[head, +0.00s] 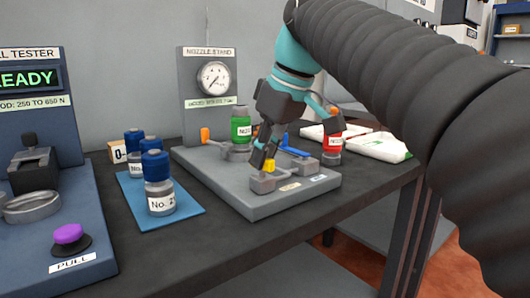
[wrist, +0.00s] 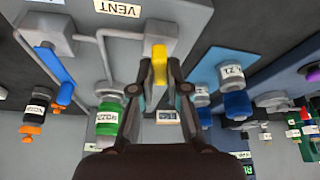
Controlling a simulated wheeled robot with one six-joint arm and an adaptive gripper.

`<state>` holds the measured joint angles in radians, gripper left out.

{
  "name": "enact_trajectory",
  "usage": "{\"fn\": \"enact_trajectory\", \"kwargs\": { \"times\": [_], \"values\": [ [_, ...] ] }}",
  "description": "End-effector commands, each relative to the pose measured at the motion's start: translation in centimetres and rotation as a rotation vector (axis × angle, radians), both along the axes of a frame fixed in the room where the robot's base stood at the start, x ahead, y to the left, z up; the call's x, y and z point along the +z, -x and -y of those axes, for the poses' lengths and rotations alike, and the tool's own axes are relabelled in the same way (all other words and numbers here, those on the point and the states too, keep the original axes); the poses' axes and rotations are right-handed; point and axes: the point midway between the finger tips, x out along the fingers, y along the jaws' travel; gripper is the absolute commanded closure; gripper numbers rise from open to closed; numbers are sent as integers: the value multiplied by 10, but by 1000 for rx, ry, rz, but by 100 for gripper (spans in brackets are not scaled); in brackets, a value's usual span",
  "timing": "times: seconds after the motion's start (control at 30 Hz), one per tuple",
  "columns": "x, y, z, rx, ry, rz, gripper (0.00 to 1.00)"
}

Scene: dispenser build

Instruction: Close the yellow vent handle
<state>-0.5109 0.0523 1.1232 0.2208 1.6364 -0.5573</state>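The yellow vent handle (head: 269,164) is on a small grey valve block at the front of the nozzle stand's grey base. In the wrist view, the yellow handle (wrist: 159,62) sits between my two fingertips, below the VENT label (wrist: 117,8). My gripper (head: 264,155) reaches down to it from above. The fingers (wrist: 160,78) are drawn in close, one along each side of the handle, and appear to touch it. In the head view, the fingers hide part of the handle.
A pressure gauge (head: 214,78) is behind. Blue-capped bottles (head: 159,185) stand on a blue mat (head: 190,211) at the left.

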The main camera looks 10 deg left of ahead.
Motion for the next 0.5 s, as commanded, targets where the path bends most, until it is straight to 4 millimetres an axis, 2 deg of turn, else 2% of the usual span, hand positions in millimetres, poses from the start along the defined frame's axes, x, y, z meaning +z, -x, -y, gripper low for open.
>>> {"fn": "enact_trajectory", "kwargs": {
  "times": [0.17, 0.5],
  "values": [
    [1, 1, 0, -26, 0, 0, 100],
    [1, 2, -1, -244, 1, -1, 100]
  ]
}}
